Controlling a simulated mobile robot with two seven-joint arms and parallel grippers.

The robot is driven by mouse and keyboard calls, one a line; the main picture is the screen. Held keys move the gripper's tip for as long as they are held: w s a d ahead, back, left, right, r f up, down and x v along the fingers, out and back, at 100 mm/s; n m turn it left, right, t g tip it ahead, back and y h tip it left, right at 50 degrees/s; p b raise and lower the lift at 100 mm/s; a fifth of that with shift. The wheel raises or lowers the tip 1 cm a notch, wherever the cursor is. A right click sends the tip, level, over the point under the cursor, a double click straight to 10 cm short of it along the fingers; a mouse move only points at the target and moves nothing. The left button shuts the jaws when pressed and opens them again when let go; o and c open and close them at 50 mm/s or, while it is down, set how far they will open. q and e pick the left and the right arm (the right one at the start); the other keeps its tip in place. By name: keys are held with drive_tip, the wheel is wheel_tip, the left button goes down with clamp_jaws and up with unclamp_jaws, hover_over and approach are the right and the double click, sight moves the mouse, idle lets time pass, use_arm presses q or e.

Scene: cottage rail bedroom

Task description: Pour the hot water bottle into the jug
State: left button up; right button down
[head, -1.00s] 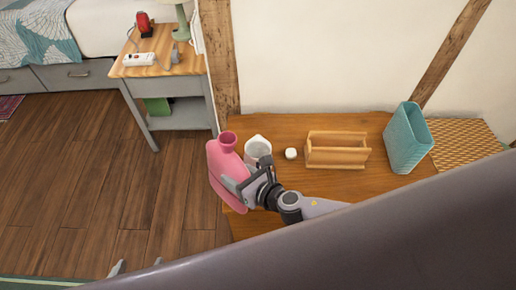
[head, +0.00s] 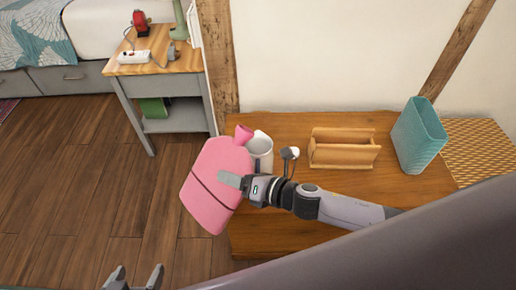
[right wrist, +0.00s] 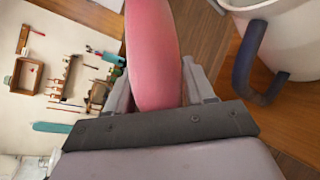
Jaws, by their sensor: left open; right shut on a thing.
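The pink hot water bottle (head: 212,192) is held off the table's left edge in the head view. It is tilted, with its neck (head: 243,135) leaning right towards the jug. My right gripper (head: 232,181) is shut on its body; the bottle (right wrist: 153,55) also shows between the fingers (right wrist: 160,88) in the right wrist view. The white jug (head: 261,147) stands on the table just right of the neck, partly hidden by bottle and gripper. In the right wrist view the jug (right wrist: 295,30) shows its dark blue handle. No water is visible. My left gripper (head: 134,279) is open and empty, low at the left.
The wooden table (head: 400,185) also holds a wooden holder (head: 343,155), a teal bin (head: 418,138) and a woven mat (head: 478,148). A small white object (head: 294,152) is partly covered by my right wrist. A nightstand (head: 160,65) stands behind; the floor at left is clear.

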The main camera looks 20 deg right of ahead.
drive_tip(key=shift+s+a+f+m+y+b, duration=0.1)
drive_tip(key=shift+a+f+m+y+b, duration=0.3)
drive_tip(key=shift+b, duration=0.45)
drive_tip(key=shift+s+a+f+m+y+b, duration=0.1)
drive_tip(key=shift+f+m+b, duration=0.2)
drive_tip(key=shift+f+b, duration=0.4)
drive_tip(key=shift+r+m, duration=0.3)
drive_tip(key=shift+r, duration=0.2)
drive_tip(key=shift+s+a+r+m+y+b, duration=0.15)
drive_tip(key=shift+a+r+m+y+b, duration=0.15)
drive_tip(key=shift+m+y+b, duration=0.35)
drive_tip(key=shift+r+m+b, duration=0.15)
drive_tip(key=shift+m+b, duration=0.4)
drive_tip(key=shift+b, duration=0.05)
drive_tip(key=shift+d+r, duration=0.1)
drive_tip(key=shift+r, duration=0.4)
drive_tip(key=shift+d+r+m+t+y, duration=0.3)
drive_tip(key=shift+r+m+y, duration=0.05)
drive_tip(key=shift+r+m, duration=0.35)
drive_tip(key=shift+r, duration=0.1)
drive_tip(key=shift+r+m+p, duration=0.15)
drive_tip(key=shift+m+p, duration=0.15)
